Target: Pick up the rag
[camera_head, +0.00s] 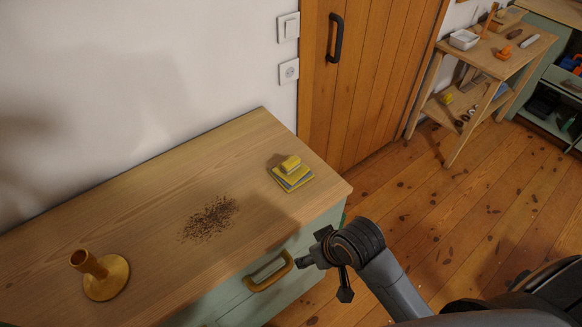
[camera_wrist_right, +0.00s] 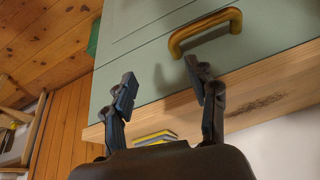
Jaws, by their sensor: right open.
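The rag appears to be a folded yellow and grey cloth (camera_head: 293,182) lying flat near the right end of the wooden dresser top (camera_head: 150,210). A small yellow block (camera_head: 290,164), like a sponge, sits on it. In the right wrist view the stack's yellow and grey edge (camera_wrist_right: 157,137) shows at the bottom, partly hidden by my gripper's body. My right gripper (camera_head: 324,279) is open and empty, in front of the dresser, below and to the right of the rag and apart from it. Its spread fingers (camera_wrist_right: 161,83) also show in the wrist view. My left gripper is not in view.
Dark crumbs (camera_head: 209,218) lie mid-dresser, and a yellow candlestick-like holder (camera_head: 106,278) stands at left. A yellow drawer handle (camera_head: 268,272) juts from the green front near my right gripper. A wooden shelf table (camera_head: 495,62) stands at the back right.

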